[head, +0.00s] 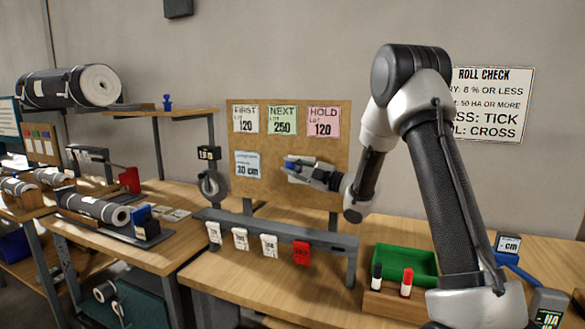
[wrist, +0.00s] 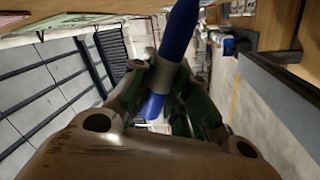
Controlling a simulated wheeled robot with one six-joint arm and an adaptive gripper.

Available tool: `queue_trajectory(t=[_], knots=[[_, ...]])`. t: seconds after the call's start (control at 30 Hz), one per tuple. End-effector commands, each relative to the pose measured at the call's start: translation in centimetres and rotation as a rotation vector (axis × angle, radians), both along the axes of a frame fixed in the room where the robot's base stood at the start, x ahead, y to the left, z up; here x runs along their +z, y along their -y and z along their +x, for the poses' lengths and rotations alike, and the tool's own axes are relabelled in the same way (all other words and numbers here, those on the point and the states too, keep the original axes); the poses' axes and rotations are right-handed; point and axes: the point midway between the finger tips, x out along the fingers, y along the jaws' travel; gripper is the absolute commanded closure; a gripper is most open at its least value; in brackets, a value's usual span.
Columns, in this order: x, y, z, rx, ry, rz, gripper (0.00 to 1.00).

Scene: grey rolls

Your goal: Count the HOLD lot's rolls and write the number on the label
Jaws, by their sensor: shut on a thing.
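My gripper (head: 306,172) is in front of the brown pinboard (head: 272,190), at its lower right. It is shut on a blue pen-like stick, which shows in the wrist view (wrist: 181,32) between the fingers, tilted. A white card (head: 296,179) behind the gripper is partly hidden, and any writing on it cannot be read. The pink HOLD card (head: 323,121) reads 120, above my gripper. Dark rolls with white ends lie at the left: a large one (head: 60,88) high up and one (head: 92,208) on the bench. Which rolls belong to HOLD cannot be told.
FIRST (head: 246,119) and NEXT (head: 282,119) cards hang beside HOLD. Below the board, a grey rail (head: 330,239) carries white tags (head: 240,239) and a red tag (head: 301,252). A green tray (head: 400,254) and two markers stand at the bench's right.

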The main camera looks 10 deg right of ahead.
Motion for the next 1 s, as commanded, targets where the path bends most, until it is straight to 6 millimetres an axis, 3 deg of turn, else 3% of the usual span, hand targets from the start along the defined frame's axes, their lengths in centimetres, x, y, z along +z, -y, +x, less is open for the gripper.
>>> queue_trajectory(t=[1.0], knots=[[-1.5, 0.0, 0.0, 0.0, 0.0, 0.0, 1.0]])
